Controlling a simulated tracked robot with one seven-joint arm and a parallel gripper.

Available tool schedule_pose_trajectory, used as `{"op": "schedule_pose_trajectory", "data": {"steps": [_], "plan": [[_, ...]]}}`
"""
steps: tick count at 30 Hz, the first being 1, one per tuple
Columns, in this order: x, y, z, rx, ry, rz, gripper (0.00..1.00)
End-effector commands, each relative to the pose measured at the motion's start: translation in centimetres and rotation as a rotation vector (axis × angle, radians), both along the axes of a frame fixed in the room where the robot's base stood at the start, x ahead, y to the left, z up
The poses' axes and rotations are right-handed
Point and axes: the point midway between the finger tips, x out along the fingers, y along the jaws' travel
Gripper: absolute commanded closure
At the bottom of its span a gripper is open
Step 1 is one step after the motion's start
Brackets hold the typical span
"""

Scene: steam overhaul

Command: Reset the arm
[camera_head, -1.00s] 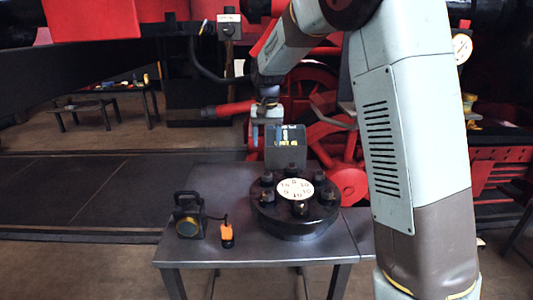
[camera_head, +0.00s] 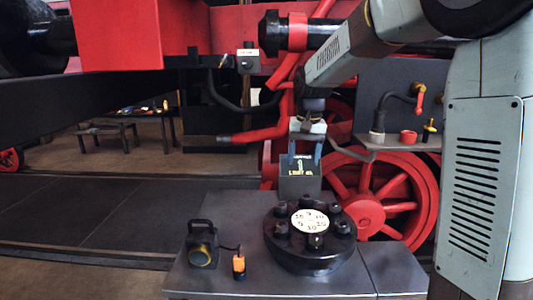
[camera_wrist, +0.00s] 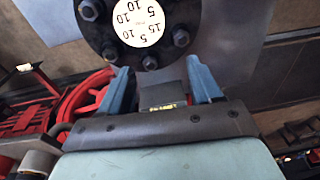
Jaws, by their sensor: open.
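My gripper (camera_head: 303,158) hangs pointing down behind the round dark flange (camera_head: 310,258). Its two blue fingers are spread in the wrist view (camera_wrist: 157,75). A grey box (camera_head: 297,187) with yellow lettering shows just below the fingers. In the wrist view the grey box (camera_wrist: 163,96) appears between them; I cannot tell whether it touches either finger. The flange has several dark bolts around a white number disc (camera_head: 310,221). It lies on the grey metal table (camera_head: 215,275), and its number disc shows in the wrist view (camera_wrist: 139,20).
A black lamp-like device (camera_head: 201,246) and a small orange-topped item (camera_head: 239,265) stand on the table, left of the flange. A red spoked wheel (camera_head: 365,205) and a shelf (camera_head: 405,142) with fittings lie behind. Open floor (camera_head: 80,210) is at the left.

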Motion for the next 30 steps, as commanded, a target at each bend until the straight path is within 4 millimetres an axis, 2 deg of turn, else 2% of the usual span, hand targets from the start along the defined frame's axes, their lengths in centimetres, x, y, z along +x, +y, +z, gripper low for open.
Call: {"op": "schedule_pose_trajectory", "data": {"steps": [1,6,15,22,30], "plan": [[-1.3,-1.0,0.9,0.008,-0.018,-0.002,0.36],[-5.3,-3.8,2.8,0.024,-0.074,0.002,0.36],[-12.7,-7.7,4.7,0.029,-0.178,0.012,0.36],[-18.5,-9.8,4.8,0.014,-0.259,0.020,0.36],[-24.9,-11.6,3.6,-0.025,-0.351,0.026,0.36]]}}
